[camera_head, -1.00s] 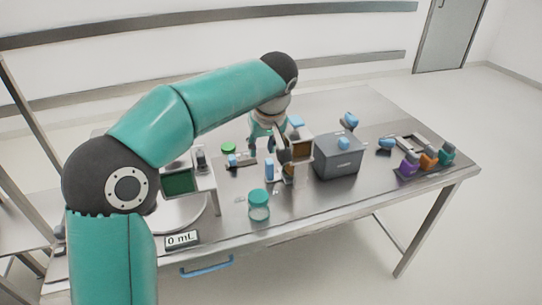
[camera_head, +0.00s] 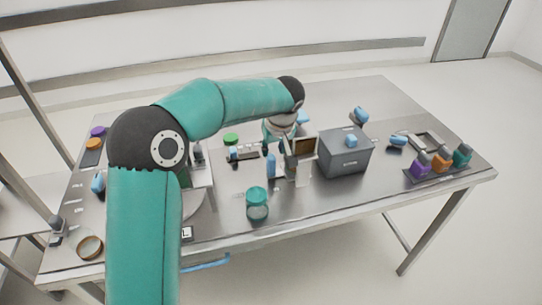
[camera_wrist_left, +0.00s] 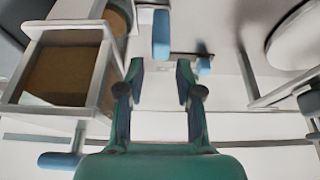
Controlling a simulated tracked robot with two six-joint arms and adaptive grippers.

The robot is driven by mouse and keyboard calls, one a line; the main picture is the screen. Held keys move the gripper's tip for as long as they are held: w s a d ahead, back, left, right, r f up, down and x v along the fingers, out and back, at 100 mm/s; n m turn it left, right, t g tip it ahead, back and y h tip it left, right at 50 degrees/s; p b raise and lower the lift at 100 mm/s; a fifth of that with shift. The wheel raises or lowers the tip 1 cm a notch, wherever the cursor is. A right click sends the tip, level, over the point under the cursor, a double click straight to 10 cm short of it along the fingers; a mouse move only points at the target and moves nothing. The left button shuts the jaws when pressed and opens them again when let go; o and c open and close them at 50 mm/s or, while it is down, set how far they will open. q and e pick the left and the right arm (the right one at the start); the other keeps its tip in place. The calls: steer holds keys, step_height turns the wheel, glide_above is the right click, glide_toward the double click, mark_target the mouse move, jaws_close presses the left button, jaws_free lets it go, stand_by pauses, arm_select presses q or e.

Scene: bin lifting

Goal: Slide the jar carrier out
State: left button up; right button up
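A pale open frame with a brown panel (camera_head: 304,147) stands beside the grey box (camera_head: 345,158); it may be the jar carrier, but I cannot be sure. In the left wrist view a pale frame around brown contents (camera_wrist_left: 62,72) fills the left side. My left gripper (camera_head: 288,163) is just left of the frame in the head view, partly hidden by its own wrist. In the left wrist view its two fingers (camera_wrist_left: 160,75) are apart with nothing between them. A blue upright handle (camera_wrist_left: 161,36) shows beyond the fingertips. My right gripper is not in view.
A green lid (camera_head: 230,139) lies behind. A rack with purple, orange and teal items (camera_head: 437,172) sits at the right. My left arm hides part of the left side.

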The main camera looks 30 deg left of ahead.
mark_target(271, 157)
arm_select(q)
steer(key=x, duration=0.6)
steer(key=shift+a+f+p, duration=0.1)
steer(key=shift+f+p, duration=0.05)
steer(key=shift+p, duration=0.2)
jaws_close()
